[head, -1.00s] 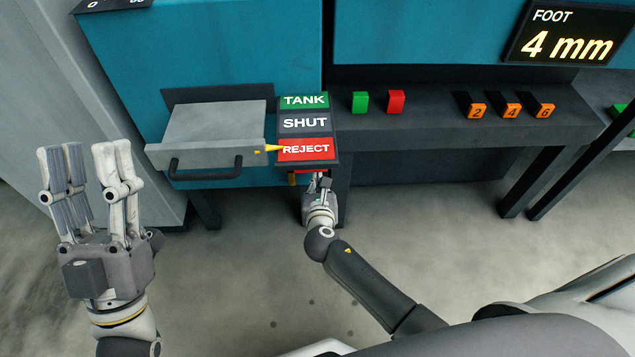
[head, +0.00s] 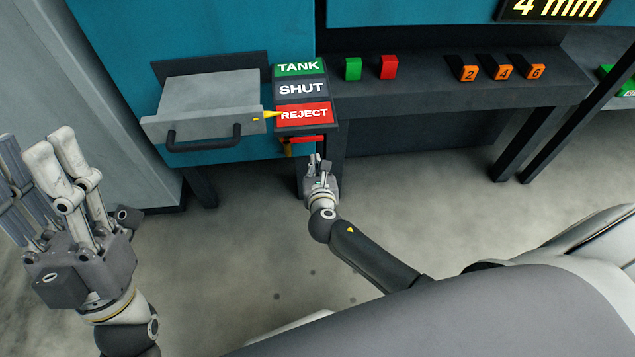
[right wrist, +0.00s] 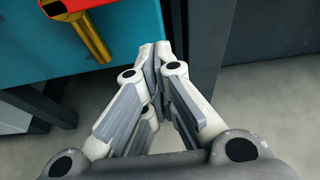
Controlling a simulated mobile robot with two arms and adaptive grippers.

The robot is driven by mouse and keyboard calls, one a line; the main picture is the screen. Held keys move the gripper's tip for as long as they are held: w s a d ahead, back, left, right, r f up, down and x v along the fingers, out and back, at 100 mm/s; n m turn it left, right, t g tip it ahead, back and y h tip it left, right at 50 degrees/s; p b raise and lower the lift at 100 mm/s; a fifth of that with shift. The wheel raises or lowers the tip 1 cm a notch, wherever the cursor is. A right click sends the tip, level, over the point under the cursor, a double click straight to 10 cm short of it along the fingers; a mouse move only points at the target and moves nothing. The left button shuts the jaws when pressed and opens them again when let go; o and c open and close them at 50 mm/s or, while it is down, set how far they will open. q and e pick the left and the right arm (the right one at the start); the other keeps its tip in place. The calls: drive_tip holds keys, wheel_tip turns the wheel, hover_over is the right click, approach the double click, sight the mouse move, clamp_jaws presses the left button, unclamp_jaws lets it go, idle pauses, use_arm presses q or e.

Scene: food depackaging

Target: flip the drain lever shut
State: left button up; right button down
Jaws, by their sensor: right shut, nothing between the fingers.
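The drain lever's red handle (head: 306,139) sticks out just under the label plate in the head view. It also shows at the upper left of the right wrist view (right wrist: 88,4), with a brass-coloured rod (right wrist: 90,38) beside it. A yellow pointer (head: 270,115) is at the red REJECT label (head: 304,114), below SHUT (head: 301,88) and TANK. My right gripper (head: 318,158) is shut and empty, just below the lever and apart from it. Its closed fingers (right wrist: 155,50) point toward the teal panel, right of the lever. My left gripper (head: 32,145) is open and empty at the left.
A grey drawer-like tray (head: 205,105) with a dark handle is left of the labels. A dark ledge (head: 430,95) to the right carries green and red buttons and orange numbered ones. Dark legs (head: 333,165) stand under the machine. The floor in front is clear.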

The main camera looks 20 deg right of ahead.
use_arm(q)
drive_tip(key=w+d+f+g+y+p, duration=0.1)
drive_tip(key=w+f+g+y+p, duration=0.1)
drive_tip(key=w+f+g, duration=0.6)
drive_tip(key=shift+w+f+y+p, duration=0.35)
drive_tip(key=shift+w+f+y, duration=0.05)
drive_tip(key=shift+w, duration=0.35)
use_arm(e)
drive_tip(key=v, duration=0.7)
drive_tip(key=shift+s+a, duration=0.15)
drive_tip(key=shift+s, duration=0.15)
use_arm(q)
drive_tip(key=shift+d, duration=0.1)
